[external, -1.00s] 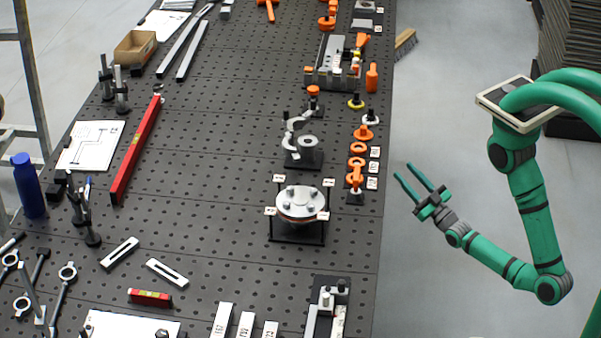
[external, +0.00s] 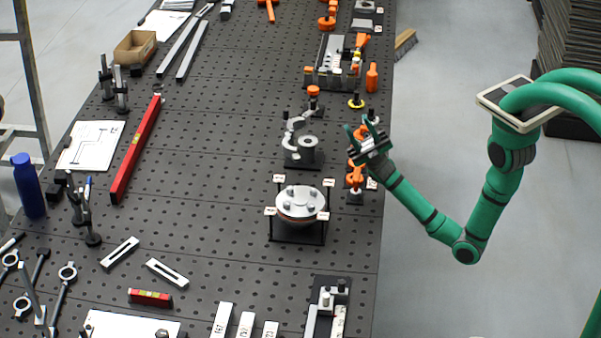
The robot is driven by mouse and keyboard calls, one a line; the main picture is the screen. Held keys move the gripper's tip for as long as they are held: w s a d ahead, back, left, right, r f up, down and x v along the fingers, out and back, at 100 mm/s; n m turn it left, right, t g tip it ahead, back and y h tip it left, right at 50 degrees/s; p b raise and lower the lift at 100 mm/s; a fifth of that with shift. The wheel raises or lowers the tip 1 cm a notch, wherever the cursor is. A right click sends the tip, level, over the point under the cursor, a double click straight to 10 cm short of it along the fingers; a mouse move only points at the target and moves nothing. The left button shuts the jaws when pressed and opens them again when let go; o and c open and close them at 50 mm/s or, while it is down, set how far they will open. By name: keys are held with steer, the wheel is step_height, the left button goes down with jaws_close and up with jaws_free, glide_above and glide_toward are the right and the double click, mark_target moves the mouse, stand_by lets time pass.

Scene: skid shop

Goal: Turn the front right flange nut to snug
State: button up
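The round metal flange (external: 301,204) sits on a dark stand near the right edge of the perforated table, with several nuts on its top and small white labels at its corners. Which nut is the front right one, and how tight it is, I cannot tell at this size. My gripper (external: 358,127) is open above the row of orange parts, behind and to the right of the flange, apart from it. The fingers point up and left in the picture, and nothing shows between them. My gripper hides part of the orange row.
A grey clamp-like fixture (external: 302,150) stands just left of my gripper. A grey fixture (external: 325,310) is at the front right. The table between the flange and the red level (external: 137,150) is clear.

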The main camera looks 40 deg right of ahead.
steer(key=s+a+r+n+g+h, duration=0.1)
steer(key=s+a+n+g+h, duration=0.4)
steer(key=a+n+g+h, duration=0.8)
steer(key=n+t+h, duration=0.7)
steer(key=t+h, duration=0.6)
steer(key=t, duration=0.1)
glide_toward(314, 189)
steer(key=x, duration=0.8)
steer(key=shift+a+r, duration=0.1)
steer(key=shift+c, duration=0.2)
jaws_close()
